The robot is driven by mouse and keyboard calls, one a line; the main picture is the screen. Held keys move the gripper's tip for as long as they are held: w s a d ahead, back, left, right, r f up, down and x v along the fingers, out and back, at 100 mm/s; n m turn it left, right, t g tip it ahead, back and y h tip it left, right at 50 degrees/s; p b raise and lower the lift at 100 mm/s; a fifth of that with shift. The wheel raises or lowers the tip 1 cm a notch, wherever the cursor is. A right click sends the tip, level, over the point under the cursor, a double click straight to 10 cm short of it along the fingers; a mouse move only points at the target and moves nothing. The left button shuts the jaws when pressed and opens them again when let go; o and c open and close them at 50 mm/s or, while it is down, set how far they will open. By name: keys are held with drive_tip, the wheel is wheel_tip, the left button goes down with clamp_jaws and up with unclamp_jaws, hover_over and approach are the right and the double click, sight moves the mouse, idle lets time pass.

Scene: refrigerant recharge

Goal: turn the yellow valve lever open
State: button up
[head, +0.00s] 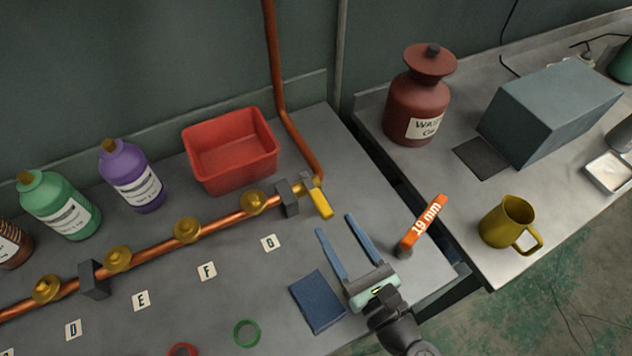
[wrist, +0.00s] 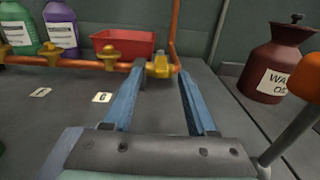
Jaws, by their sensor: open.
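The yellow valve lever (head: 322,204) sits at the right end of the copper pipe (head: 150,247), just past a grey clamp. It points toward the front right in the head view. In the wrist view the brass valve (wrist: 160,66) shows beyond and between my fingertips. My gripper (head: 335,229) has two long blue fingers, spread apart with nothing between them. The fingertips are close in front of the lever, and I see no contact. In the wrist view the gripper (wrist: 162,82) points at the valve.
An orange 19 mm tool (head: 428,222) stands right of my gripper. A blue pad (head: 317,301) lies to its left. A red bin (head: 230,150) stands behind the pipe. A brown waste oil jar (head: 418,100), a grey box (head: 550,110) and a yellow mug (head: 508,222) are on the right bench.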

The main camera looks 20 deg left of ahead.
sight(313, 189)
drive_tip(key=x, duration=1)
drive_tip(key=shift+w, duration=0.2)
clamp_jaws()
drive_tip(key=shift+f, duration=0.1)
idle(0.9)
